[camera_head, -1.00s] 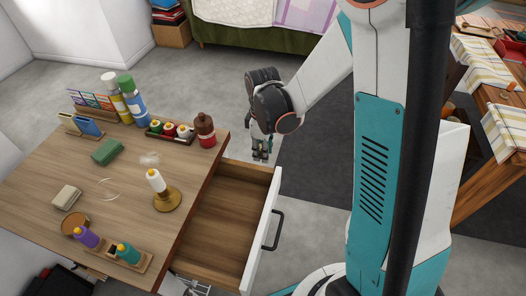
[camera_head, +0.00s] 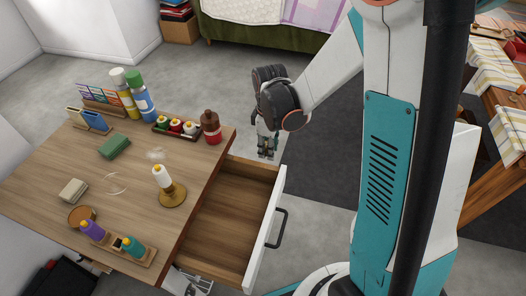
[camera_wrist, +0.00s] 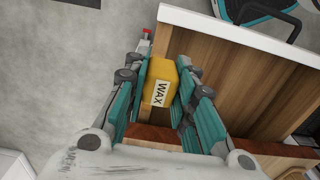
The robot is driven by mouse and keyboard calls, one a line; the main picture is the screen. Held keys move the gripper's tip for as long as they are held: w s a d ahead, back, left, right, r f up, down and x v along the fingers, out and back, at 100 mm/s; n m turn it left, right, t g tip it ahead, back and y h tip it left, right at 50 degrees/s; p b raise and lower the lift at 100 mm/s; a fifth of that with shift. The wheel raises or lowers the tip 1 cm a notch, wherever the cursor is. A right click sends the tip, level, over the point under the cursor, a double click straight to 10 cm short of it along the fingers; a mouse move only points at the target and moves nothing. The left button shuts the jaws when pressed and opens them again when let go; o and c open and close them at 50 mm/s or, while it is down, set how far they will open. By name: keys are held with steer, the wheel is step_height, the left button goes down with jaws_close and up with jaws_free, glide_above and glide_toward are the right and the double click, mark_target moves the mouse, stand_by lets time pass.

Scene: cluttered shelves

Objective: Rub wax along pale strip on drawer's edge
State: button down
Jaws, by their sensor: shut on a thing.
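My gripper (camera_wrist: 160,95) is shut on a yellow wax block (camera_wrist: 164,70) with a white WAX label, one finger on each side. In the head view my gripper (camera_head: 267,150) points down by the far side of the open drawer (camera_head: 225,215); the wax is too small to make out there. In the wrist view the block covers part of the drawer's side edge (camera_wrist: 164,42), near the white drawer front (camera_wrist: 245,34). I cannot tell whether the block touches the edge. The pale strip is not clearly distinguishable, perhaps behind the block.
A dark handle (camera_head: 281,228) juts from the drawer front. Floor beyond is open.

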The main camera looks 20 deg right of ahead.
mark_target(233, 157)
steer(key=shift+f, duration=0.15)
step_height(233, 157, down, 5)
steer(key=b, duration=0.4)
steer(key=shift+f+b, duration=0.2)
steer(key=shift+b, duration=0.15)
steer(key=shift+f, duration=0.6)
stand_by(0.8)
steer(key=shift+w+a, duration=1.25)
steer(key=shift+a, duration=0.45)
steer(key=shift+w+a, duration=1.25)
steer(key=shift+a, duration=0.5)
steer(key=shift+w+a, duration=1.25)
steer(key=shift+a, duration=0.45)
steer(key=shift+d, duration=0.1)
